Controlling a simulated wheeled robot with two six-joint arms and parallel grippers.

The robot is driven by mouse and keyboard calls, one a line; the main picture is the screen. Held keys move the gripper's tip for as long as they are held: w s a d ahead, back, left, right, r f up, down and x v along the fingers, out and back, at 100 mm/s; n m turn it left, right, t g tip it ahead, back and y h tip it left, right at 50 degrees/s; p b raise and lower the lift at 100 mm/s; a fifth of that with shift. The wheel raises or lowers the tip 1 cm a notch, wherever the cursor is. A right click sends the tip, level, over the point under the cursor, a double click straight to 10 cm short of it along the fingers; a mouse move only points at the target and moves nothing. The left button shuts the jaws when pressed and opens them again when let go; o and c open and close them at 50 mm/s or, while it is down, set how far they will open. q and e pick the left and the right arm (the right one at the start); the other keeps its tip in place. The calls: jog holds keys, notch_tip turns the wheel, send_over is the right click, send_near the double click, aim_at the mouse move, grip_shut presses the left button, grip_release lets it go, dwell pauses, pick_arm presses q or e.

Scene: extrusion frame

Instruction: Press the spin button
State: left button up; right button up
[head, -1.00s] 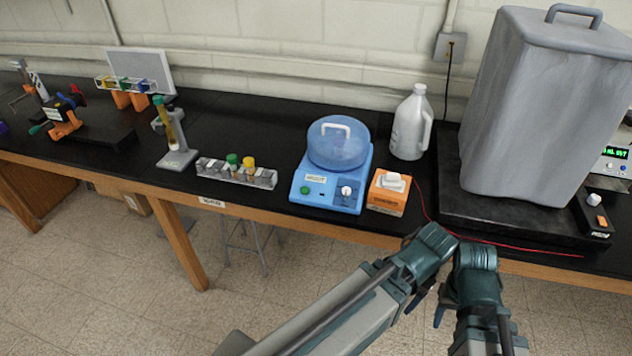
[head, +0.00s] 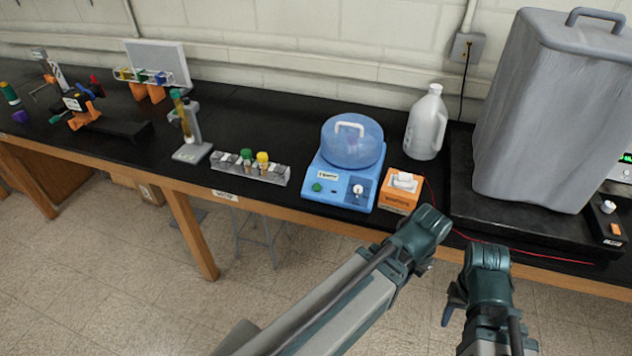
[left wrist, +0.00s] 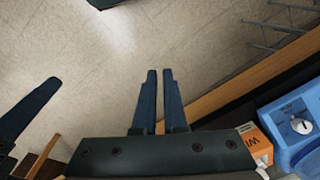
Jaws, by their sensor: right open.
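The blue spinning device (head: 340,185) with a domed translucent lid (head: 352,145) stands on the bench near the middle of the head view. Its front panel has a green button (head: 317,187) at left and a white knob (head: 357,189) at right; which is the spin button cannot be read. The device's corner and knob also show in the left wrist view (left wrist: 301,126). My left gripper (left wrist: 160,72) has its fingers nearly together and empty, over the floor by the bench edge. My right gripper (head: 450,308) is open and empty, in front of the bench.
An orange wipes box (head: 399,193) stands just right of the device, with a white jug (head: 427,125) behind it. A rack of capped tubes (head: 250,167) stands at left. A red cable (head: 520,251) runs along the right front. A large grey container (head: 550,120) stands far right.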

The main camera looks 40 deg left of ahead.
aim_at(317, 186)
pick_arm(q)
jog(key=w+a+r+n+t+p, duration=0.1)
jog(key=w+a+r, duration=0.1)
jog(key=a, duration=0.3)
jog(key=w+a+r+n+t+p, duration=0.1)
jog(key=w+a+r+p, duration=0.1)
jog(key=a, duration=0.3)
jog(key=w+a+r+n+p, duration=0.1)
jog(key=w+a+r+p, duration=0.1)
jog(key=w+a, duration=0.2)
jog(key=shift+w+a+r+t, duration=0.15)
jog(key=shift+a+t, duration=0.25)
jog(key=shift+a, duration=0.55)
grip_shut()
jog(key=a+r+n+t+p, duration=0.1)
jog(key=a+r+p, duration=0.1)
jog(key=a, duration=0.7)
jog(key=a+r+n+t+y+p, duration=0.1)
jog(key=a+r, duration=0.3)
jog(key=a, duration=0.5)
jog(key=shift+w+a+n+p, duration=0.25)
jog(key=shift+w+n+p, duration=0.2)
jog(key=shift+n, duration=0.35)
jog(key=shift+f, duration=0.15)
